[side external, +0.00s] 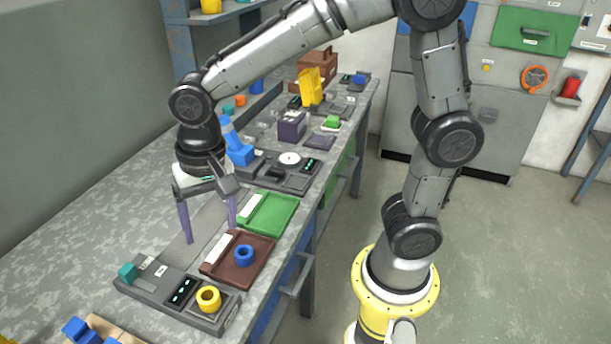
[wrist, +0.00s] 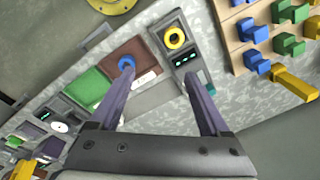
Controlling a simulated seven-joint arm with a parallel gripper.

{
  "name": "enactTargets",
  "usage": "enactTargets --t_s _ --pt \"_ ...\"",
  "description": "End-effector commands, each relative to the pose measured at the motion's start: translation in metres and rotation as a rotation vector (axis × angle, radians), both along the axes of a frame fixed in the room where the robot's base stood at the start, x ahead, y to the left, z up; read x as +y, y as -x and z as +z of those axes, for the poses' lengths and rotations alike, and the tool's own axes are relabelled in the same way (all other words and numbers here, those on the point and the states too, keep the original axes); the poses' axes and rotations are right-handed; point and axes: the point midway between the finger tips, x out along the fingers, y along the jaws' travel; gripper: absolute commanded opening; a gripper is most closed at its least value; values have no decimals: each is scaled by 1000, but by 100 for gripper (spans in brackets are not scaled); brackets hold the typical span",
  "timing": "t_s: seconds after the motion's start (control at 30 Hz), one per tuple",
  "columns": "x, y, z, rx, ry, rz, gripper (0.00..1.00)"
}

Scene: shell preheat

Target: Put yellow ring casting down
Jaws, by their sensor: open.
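The yellow ring casting (side external: 208,299) lies flat on the dark square plate at the right end of a grey device (side external: 152,293) near the front of the bench. It also shows in the wrist view (wrist: 175,37), near the top. My gripper (side external: 211,234) is open and empty, with its two purple fingers pointing down above the bench, behind the device and apart from the ring. In the wrist view the fingers (wrist: 160,84) are spread wide with nothing between them.
A blue ring (side external: 244,255) lies in a brown tray (side external: 262,268) beside the device. A green tray (side external: 280,214) is behind it. A wooden rack (wrist: 232,48) with blue and green parts stands at the near end. Bare bench (side external: 100,221) lies to the left.

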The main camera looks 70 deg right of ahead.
Motion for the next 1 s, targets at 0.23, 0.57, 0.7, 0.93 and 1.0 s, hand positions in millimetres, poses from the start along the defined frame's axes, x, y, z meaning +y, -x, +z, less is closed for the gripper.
enactTargets --t_s 0.23,0.57,0.7,0.93,1.0 --pt "-83 70 56 -224 37 295 80" --pt "-125 142 59 -392 196 575 80" --pt "-128 149 57 -403 217 607 80" --pt "-128 149 57 -403 217 610 80" --pt "-128 149 57 -403 217 610 80"
